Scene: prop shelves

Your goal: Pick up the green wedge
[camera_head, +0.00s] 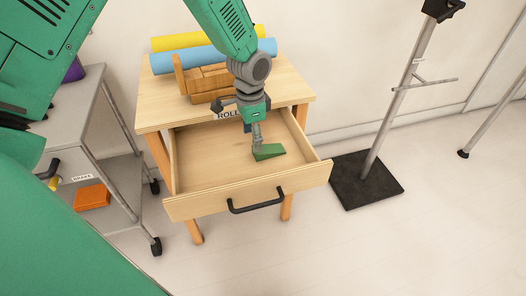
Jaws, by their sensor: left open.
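The green wedge (269,152) lies inside the open wooden drawer (196,187), towards its right side. My left gripper (257,138) reaches down from above into the drawer, right over the wedge's left part. Its jaws are open, and one finger shows beside the wedge; the other is hard to make out. I cannot tell whether the finger touches the wedge. My right gripper does not show.
The drawer belongs to a wooden table (290,85) bearing wooden blocks (206,80), a blue roll (205,58) and a yellow roll (180,42). A grey cart (72,125) stands left, and a stand with a black base (367,180) stands right. Floor in front is clear.

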